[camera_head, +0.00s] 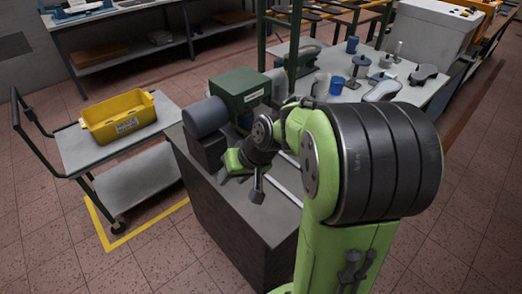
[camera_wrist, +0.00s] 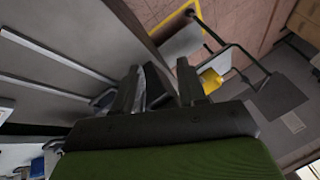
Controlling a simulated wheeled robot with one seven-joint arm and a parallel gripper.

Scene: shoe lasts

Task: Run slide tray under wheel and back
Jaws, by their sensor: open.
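My gripper (camera_head: 257,188) hangs over the near part of the grey bench (camera_head: 258,222), beside the green machine (camera_head: 240,90) with its grey drum (camera_head: 206,117). In the wrist view my gripper (camera_wrist: 158,88) is open, with two dark fingers apart. A dark grey piece shows between and beyond the fingers; I cannot tell whether it is part of the slide tray. Pale rails (camera_wrist: 60,55) run along the bench to the left of the fingers. They also show in part in the head view, behind my arm. The wheel and the slide tray cannot be clearly made out; my arm covers much of the machine.
A trolley (camera_head: 80,155) with a yellow crate (camera_head: 120,117) stands left of the bench, inside a yellow floor line. Behind the machine, a table holds a blue cup (camera_head: 337,85), shoe lasts (camera_head: 383,90) and other parts. Tiled floor is clear at the lower left.

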